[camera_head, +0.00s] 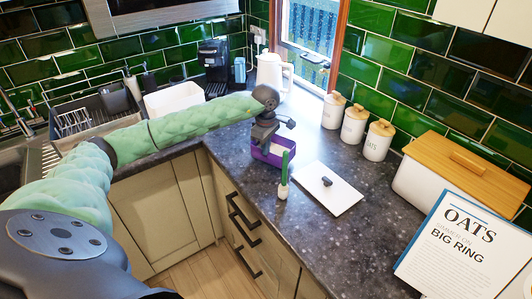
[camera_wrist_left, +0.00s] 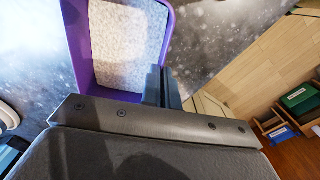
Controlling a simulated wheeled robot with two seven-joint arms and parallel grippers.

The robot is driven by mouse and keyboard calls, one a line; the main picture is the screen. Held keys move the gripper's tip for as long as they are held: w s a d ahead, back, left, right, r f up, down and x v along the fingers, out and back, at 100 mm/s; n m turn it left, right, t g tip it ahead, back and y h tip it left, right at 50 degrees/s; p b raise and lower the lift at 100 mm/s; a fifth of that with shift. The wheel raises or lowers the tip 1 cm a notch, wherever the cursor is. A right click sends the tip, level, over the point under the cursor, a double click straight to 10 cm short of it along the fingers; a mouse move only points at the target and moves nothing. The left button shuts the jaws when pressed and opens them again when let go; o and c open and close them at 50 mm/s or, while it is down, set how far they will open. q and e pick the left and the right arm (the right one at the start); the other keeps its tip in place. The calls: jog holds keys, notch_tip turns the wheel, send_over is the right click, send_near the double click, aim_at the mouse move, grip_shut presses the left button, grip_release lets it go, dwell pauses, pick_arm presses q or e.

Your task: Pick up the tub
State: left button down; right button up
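The tub (camera_head: 262,156) is purple and open-topped, on the dark worktop near its front edge. In the left wrist view the tub (camera_wrist_left: 80,40) shows a purple rim and a pale speckled inside. My left gripper (camera_head: 270,138) points down over the tub from above. In the left wrist view its two fingers (camera_wrist_left: 163,86) are close together at the tub's right wall, one on each side, and look shut on it. The lower part of the tub is hidden by the gripper in that view. I cannot see clear space beneath the tub. My right gripper is not in view.
A green-handled brush (camera_head: 284,170) stands close in front of the tub. A white lid with a dark knob (camera_head: 338,193) lies to its right. Three canisters (camera_head: 353,125), a white jug (camera_head: 270,70) and a wooden-lidded bin (camera_head: 440,190) stand behind. A recipe stand (camera_head: 465,250) is at front right.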

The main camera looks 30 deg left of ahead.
pick_arm(q)
jog(key=shift+f, duration=1.2)
jog(key=c, duration=1.7)
grip_release()
jog(key=shift+r, duration=0.1)
